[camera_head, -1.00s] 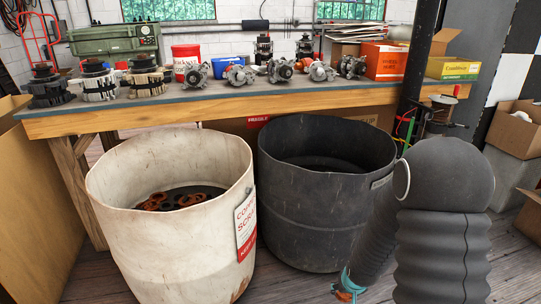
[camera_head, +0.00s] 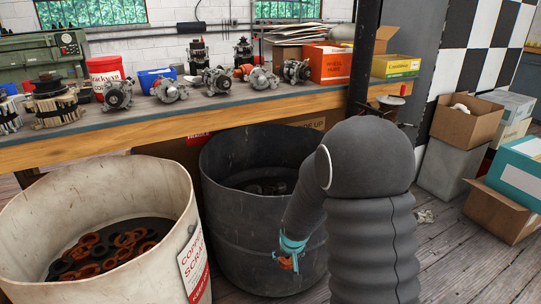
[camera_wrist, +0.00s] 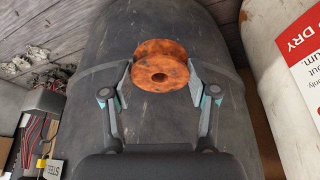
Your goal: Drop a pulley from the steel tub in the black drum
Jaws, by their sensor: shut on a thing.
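My gripper (camera_head: 290,250) is shut on a rusty orange pulley (camera_head: 286,264), in front of the black drum's outer wall and below its rim. In the wrist view the pulley (camera_wrist: 160,66) sits between the two fingertips (camera_wrist: 161,80), its centre hole facing the camera. The black drum (camera_head: 235,222) stands in front of the bench, partly hidden by my arm. Some dark parts (camera_head: 268,187) show inside it. Its wall (camera_wrist: 105,40) fills the middle of the wrist view. I cannot make out the steel tub for certain.
A white scrap drum (camera_head: 150,176) holding rusty and black rings stands left of the black drum. The workbench (camera_head: 150,131) with alternators is behind. Cardboard boxes (camera_head: 470,124) stand at right. A grey bin with wires (camera_wrist: 40,110) is at the wrist view's left.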

